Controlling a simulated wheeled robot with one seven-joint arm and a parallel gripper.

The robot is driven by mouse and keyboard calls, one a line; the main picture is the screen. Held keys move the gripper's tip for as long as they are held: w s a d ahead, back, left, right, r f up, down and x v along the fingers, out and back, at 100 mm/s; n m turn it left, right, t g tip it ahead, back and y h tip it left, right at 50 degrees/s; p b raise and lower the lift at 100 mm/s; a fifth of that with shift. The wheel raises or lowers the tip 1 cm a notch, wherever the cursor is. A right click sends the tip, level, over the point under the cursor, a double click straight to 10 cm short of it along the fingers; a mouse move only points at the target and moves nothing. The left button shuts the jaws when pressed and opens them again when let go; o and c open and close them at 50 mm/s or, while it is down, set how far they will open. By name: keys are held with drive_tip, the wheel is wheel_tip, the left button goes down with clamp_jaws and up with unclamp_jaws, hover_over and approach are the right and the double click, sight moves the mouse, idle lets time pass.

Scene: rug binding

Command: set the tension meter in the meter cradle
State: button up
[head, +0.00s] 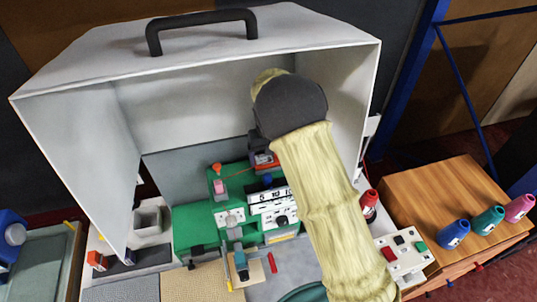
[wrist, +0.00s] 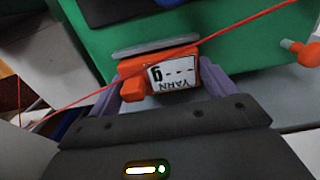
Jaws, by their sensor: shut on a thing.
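The tension meter (wrist: 132,88) is an orange-red block with a white display reading dashes and "g". In the wrist view my gripper (wrist: 163,88) is shut on it, with a purple finger at each side. A thin grey plate (wrist: 155,46) lies just beyond the meter against the green machine body; I cannot tell whether it is the meter cradle or whether the meter touches it. In the head view the orange-red meter (head: 265,164) shows beside my yellow-sleeved arm, at the back of the green machine (head: 195,225). The arm hides part of that area.
A white hood (head: 200,110) with walls and roof encloses the machine. A red thread (wrist: 240,24) runs across near the meter. An orange knob (wrist: 308,53) stands at the right. A wooden cabinet (head: 430,190) with several coloured bottles and a button box (head: 402,252) stand right.

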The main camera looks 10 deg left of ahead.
sight(269, 159)
drive_tip(key=shift+f, duration=0.15)
drive_tip(key=o, duration=0.9)
drive_tip(key=shift+r+b, duration=1.3)
drive_tip(key=shift+r, duration=2.65)
